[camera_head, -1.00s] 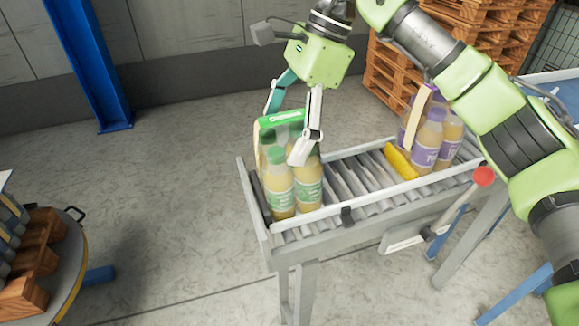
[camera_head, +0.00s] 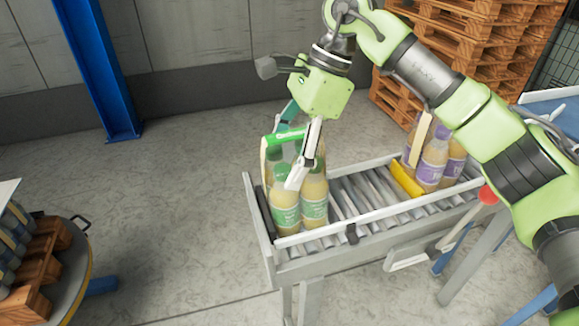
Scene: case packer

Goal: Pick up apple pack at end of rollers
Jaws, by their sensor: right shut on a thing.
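The apple pack (camera_head: 286,210) is a group of bottles with pale yellow juice, green caps and green labels, under a green-topped carrier. It stands upright at the left end of the roller conveyor (camera_head: 380,222). My right gripper (camera_head: 285,160) comes down from above and is shut on the pack, one finger on the near right side and the other mostly hidden behind it. I cannot tell whether the pack's base touches the rollers. My left gripper is out of view.
A purple-labelled pack (camera_head: 432,165) stands farther right on the rollers, behind a yellow stop (camera_head: 406,180). A red knob (camera_head: 489,194) is on the conveyor's near side. Wooden pallets (camera_head: 470,50) are stacked behind. A round table with a pallet (camera_head: 38,262) is at lower left. A blue post (camera_head: 98,70) stands back left.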

